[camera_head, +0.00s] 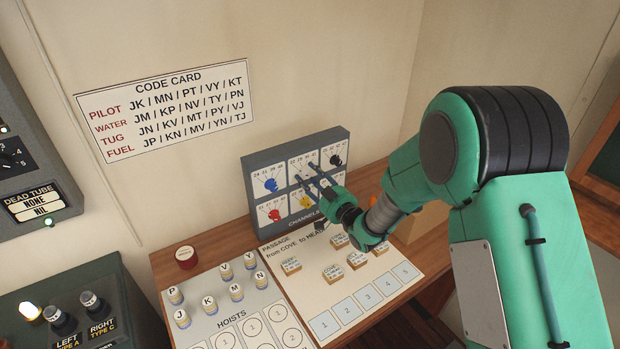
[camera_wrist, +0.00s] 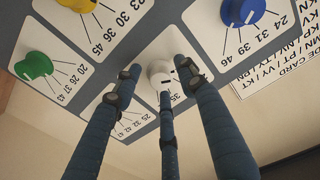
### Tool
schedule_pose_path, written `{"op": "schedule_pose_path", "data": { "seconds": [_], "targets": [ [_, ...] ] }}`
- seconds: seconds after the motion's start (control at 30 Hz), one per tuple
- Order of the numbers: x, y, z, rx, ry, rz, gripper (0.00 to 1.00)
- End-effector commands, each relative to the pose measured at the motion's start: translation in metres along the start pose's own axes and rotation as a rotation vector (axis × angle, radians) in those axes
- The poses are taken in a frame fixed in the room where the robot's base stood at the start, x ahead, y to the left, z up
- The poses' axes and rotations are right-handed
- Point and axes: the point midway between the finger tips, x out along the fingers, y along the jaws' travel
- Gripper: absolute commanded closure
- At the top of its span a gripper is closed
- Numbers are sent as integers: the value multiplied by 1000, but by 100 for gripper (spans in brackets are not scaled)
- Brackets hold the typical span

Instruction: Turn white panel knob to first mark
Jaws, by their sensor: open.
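The white knob (camera_wrist: 161,78) sits on the grey channels panel (camera_head: 252,168), between the blue knob (camera_wrist: 243,11) and the black knob (camera_head: 335,159). In the wrist view, turned upside down, marks and numbers fan out beside it; a 35 is readable, while the fingers cover others. I cannot clearly tell where its pointer aims. My gripper (camera_head: 305,173) is open, with its slim dark fingers reaching toward the white knob. In the wrist view my gripper (camera_wrist: 157,70) has fingertips around the knob's outline; contact cannot be told. In the head view the fingers largely hide the knob.
Neighbouring knobs are close: yellow (camera_wrist: 78,4), green (camera_wrist: 33,66) and red (camera_head: 274,215). A code card (camera_head: 165,110) hangs on the wall.

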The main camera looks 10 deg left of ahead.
Motion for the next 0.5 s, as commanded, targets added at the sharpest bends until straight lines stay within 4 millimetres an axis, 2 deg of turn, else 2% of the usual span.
{"op": "schedule_pose_path", "data": {
  "seconds": [0.27,0.5],
  "targets": [
    [-13,0,0,0,0,0,59],
    [-43,1,-1,0,1,2,59]
  ]
}}
